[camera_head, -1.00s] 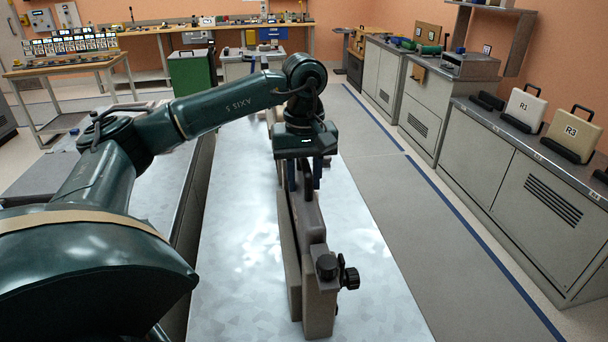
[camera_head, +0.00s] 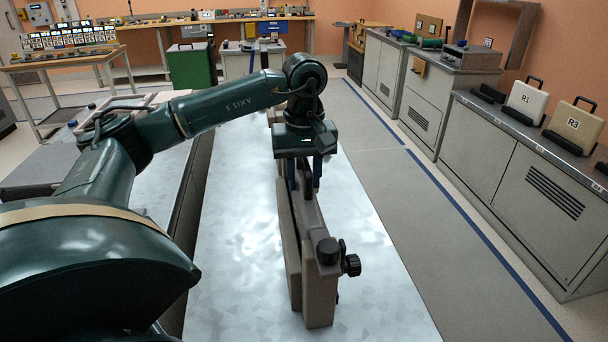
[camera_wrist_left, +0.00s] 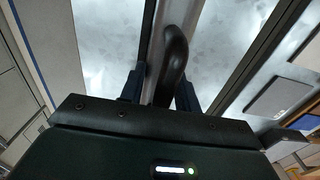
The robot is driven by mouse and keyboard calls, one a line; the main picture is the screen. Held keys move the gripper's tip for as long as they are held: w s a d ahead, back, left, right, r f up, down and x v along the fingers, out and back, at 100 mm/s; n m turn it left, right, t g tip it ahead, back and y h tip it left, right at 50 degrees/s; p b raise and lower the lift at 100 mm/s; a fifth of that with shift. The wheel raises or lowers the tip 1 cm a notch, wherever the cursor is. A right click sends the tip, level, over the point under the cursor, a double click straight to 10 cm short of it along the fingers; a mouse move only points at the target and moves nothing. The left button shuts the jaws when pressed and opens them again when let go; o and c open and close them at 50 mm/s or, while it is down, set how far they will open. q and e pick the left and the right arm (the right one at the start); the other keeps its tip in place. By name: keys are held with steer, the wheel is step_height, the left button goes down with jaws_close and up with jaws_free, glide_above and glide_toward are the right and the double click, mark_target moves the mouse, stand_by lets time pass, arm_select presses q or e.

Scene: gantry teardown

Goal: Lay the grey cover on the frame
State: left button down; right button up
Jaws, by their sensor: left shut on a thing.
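My left gripper (camera_head: 305,180) is above the bench, fingers pointing down. It is shut on a dark loop handle (camera_head: 308,172), which also shows between the fingers in the left wrist view (camera_wrist_left: 173,62). The handle sits at the top of a long grey slab-like assembly (camera_head: 319,285) standing upright on edge. I take its grey slab to be the cover; where cover and frame part cannot be told. Black knobs (camera_head: 328,250) stick out at its near end. The fingers and wrist hide part of its far end. My right gripper is not in view.
The pale metal bench top (camera_head: 240,260) is clear on both sides of the assembly. A grey floor lane (camera_head: 430,240) runs to its right. Cabinets (camera_head: 530,170) with cases R1 (camera_head: 525,100) and R3 (camera_head: 572,126) stand at right. A green bin (camera_head: 190,66) stands behind.

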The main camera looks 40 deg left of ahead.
arm_select(q)
steer(key=shift+f, duration=0.25)
stand_by(0.4)
steer(key=c, duration=1.1)
jaws_free()
steer(key=shift+c, duration=0.2)
steer(key=shift+o, duration=1.1)
steer(key=shift+f, duration=0.15)
